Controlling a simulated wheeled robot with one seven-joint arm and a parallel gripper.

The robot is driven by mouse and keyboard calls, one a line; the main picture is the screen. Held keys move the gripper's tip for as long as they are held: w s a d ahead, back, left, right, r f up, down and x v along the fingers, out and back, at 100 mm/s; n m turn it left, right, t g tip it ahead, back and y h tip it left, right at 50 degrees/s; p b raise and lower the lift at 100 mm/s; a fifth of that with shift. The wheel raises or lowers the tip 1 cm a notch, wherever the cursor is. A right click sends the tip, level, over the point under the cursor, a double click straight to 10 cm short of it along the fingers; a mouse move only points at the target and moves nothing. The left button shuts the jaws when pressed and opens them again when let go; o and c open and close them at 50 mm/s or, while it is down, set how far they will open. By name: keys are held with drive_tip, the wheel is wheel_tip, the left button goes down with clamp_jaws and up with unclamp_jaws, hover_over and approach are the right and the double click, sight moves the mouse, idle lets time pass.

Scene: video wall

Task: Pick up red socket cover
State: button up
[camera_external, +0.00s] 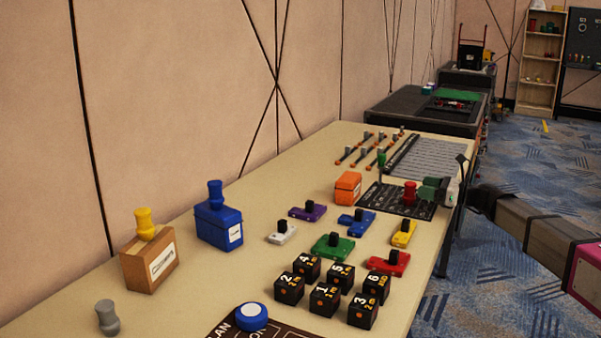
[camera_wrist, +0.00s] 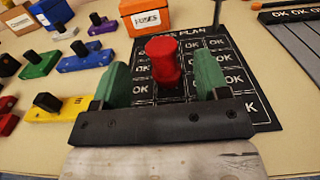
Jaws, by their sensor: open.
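A red spool-shaped piece (camera_wrist: 164,62), apparently the socket cover, stands upright on the black marked panel (camera_wrist: 262,112). In the external view the red piece (camera_external: 409,192) is near the panel's right end. My gripper (camera_wrist: 162,80) is open, with its green fingers on either side of the red piece. Gaps show between the fingers and the piece, and nothing is held. In the external view my gripper (camera_external: 433,190) reaches in from the right, low over the panel. The lower part of the red piece is partly hidden by my gripper in the wrist view.
Yellow (camera_external: 403,233), red (camera_external: 389,263), green (camera_external: 333,246) and blue (camera_external: 357,221) blocks with black knobs lie nearby. Black numbered cubes (camera_external: 325,299) are closer to the camera. A grey panel (camera_external: 437,160) lies farther off.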

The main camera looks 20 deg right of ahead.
sight(411, 183)
drive_tip(key=shift+f+x, duration=0.15)
drive_tip(key=shift+x, duration=1.15)
drive_tip(key=shift+f+x, duration=0.15)
drive_tip(key=shift+x, duration=1.2)
drive_tip(key=c, duration=1)
